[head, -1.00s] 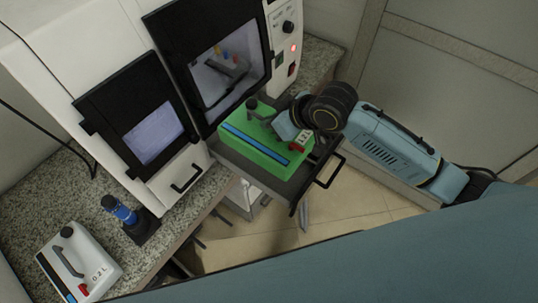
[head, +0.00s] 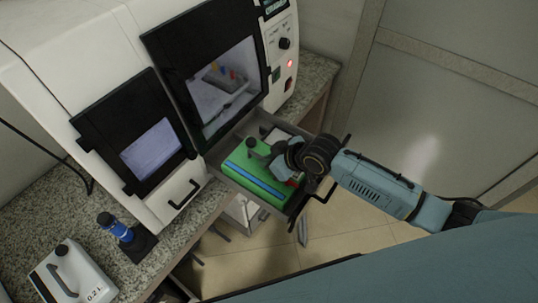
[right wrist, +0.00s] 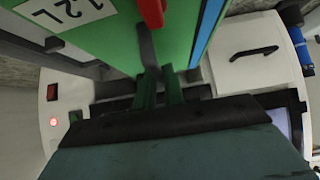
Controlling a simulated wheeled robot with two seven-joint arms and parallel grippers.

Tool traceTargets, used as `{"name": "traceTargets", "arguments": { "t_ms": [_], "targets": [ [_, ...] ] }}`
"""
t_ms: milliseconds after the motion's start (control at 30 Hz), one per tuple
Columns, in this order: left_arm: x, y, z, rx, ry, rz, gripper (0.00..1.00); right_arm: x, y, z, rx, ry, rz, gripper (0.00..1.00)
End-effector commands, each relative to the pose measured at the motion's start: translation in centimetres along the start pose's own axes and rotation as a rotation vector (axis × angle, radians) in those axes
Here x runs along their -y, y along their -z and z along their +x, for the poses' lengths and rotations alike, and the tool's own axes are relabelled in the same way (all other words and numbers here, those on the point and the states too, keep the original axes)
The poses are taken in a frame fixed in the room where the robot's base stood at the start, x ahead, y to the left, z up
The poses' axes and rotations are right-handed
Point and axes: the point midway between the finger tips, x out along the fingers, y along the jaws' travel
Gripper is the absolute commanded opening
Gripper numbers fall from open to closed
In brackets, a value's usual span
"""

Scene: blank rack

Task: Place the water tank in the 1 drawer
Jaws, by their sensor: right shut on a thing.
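My right gripper (head: 277,158) is shut on the tank's handle, partly hiding that end of the tank. In the right wrist view, the green tank (right wrist: 110,45) fills the upper part, with a "1.2 L" label and a red part, and the fingers (right wrist: 160,88) close on its dark handle. My left gripper is not in view.
A white 0.2 L tank (head: 72,272) and a blue bottle on a black stand (head: 118,230) sit on the granite counter at lower left.

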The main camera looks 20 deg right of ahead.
Motion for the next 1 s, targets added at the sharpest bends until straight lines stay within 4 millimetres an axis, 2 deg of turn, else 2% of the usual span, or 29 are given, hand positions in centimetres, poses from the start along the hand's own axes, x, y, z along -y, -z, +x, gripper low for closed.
{"name": "traceTargets", "arguments": {
  "t_ms": [33, 133, 767, 800, 933, 1000],
  "targets": [
    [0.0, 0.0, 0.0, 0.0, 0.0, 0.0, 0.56, -0.1, 0.6, -0.2, -0.014, -0.001, -0.002, 0.0],
    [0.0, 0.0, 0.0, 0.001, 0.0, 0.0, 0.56, -0.1, 0.6, -0.2, -0.013, -0.001, -0.001, 0.0],
    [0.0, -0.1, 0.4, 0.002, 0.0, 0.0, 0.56, -0.1, -0.3, 0.7, -0.012, -0.001, -0.001, 0.0],
    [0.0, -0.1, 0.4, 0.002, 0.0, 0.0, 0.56, 0.0, -0.8, 0.8, 0.001, 0.001, 0.0, 0.14],
    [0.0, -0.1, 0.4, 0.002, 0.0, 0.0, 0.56, 0.0, -0.8, 0.8, 0.001, 0.001, 0.001, 0.31],
    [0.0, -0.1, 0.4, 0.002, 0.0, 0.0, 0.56, 0.0, -0.8, 0.8, 0.0, 0.001, 0.0, 0.32]
  ]
}}
